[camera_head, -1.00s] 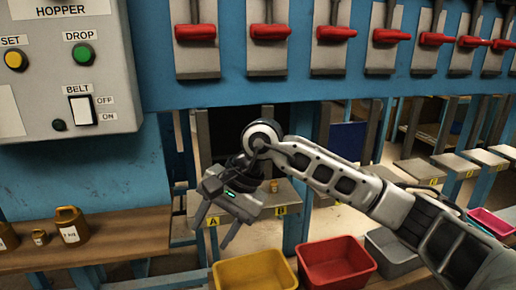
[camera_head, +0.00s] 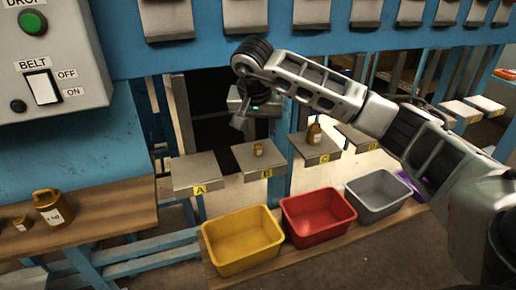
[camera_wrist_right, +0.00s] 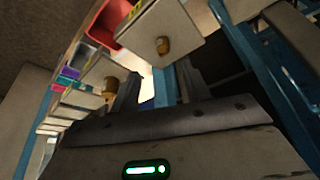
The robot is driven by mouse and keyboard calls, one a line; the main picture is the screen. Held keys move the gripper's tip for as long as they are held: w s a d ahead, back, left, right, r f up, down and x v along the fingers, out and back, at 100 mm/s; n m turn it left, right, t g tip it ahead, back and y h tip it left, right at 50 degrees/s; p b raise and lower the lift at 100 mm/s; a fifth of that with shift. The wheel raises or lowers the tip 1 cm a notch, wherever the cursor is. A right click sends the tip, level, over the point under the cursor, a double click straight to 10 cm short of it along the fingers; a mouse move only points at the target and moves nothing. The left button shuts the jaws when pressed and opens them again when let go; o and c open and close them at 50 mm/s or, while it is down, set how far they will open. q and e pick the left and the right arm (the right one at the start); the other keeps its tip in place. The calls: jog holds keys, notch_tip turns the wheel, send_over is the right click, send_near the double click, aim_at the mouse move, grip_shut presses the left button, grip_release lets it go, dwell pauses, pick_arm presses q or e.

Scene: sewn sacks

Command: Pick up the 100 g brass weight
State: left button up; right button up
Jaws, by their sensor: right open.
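Several brass weights show, and I cannot read a 100 g mark on any. A small one (camera_head: 258,150) stands on platform B (camera_head: 245,161), and a larger one (camera_head: 314,134) stands on platform C (camera_head: 303,149). On the wooden shelf at left are another small weight (camera_head: 20,223) and a large labelled one (camera_head: 52,208). My right gripper (camera_head: 239,122) is open and empty, above and behind platform B's weight, touching nothing. In the right wrist view, its open fingers (camera_wrist_right: 145,92) show, with a weight (camera_wrist_right: 163,46) on a platform beyond them. My left gripper is out of view.
Platform A (camera_head: 197,180) is bare. Yellow (camera_head: 240,262), red (camera_head: 325,238) and grey (camera_head: 385,212) bins stand below the platforms, looking empty.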

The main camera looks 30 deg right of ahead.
aim_at(258, 146)
jog(key=shift+a+p+x, duration=0.15)
jog(key=shift+p+x, duration=0.15)
jog(key=shift+x, duration=1.65)
jog(key=shift+a+p+x, duration=0.1)
jog(key=shift+p+x, duration=0.2)
jog(key=shift+x, duration=1.7)
jog(key=shift+w, duration=0.15)
grip_shut()
